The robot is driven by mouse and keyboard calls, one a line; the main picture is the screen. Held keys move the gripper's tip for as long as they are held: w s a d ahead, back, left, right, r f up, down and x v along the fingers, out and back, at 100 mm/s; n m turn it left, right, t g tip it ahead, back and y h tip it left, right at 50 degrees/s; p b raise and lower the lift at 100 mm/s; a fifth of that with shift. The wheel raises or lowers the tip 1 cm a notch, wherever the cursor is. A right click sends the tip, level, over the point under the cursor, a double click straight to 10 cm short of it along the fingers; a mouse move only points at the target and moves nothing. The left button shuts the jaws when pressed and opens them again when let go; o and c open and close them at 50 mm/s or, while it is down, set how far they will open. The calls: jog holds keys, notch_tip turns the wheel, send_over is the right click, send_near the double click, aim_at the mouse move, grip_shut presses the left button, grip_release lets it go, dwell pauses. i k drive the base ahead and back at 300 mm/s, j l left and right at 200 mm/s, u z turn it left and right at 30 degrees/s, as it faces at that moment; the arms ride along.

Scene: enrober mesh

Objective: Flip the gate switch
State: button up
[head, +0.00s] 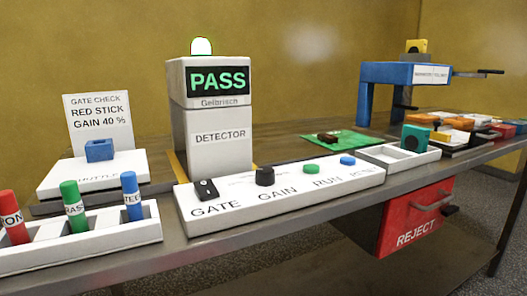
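The gate switch (206,190) is a small black rocker above the word GATE, at the left end of a white control panel (290,205). Which way the rocker is set is too small to tell. To its right on the panel are a black GAIN knob (265,176), a green RUN button (311,169) and a blue button (347,160) with a partly unreadable label. Behind the panel stands the detector (220,140), its screen reading PASS in green and a lit lamp (201,46) on top. My gripper is not in view.
Left are a white rack (105,228) with red, green and blue sticks, a shuttle base (70,178) with a blue block, and a gate check sign (98,120). Right are a white tray (385,160), a blue stand (390,72) and a red REJECT drawer (415,220). Space before the panel is clear.

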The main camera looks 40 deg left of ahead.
aim_at(206, 190)
jog(key=u, duration=2.2)
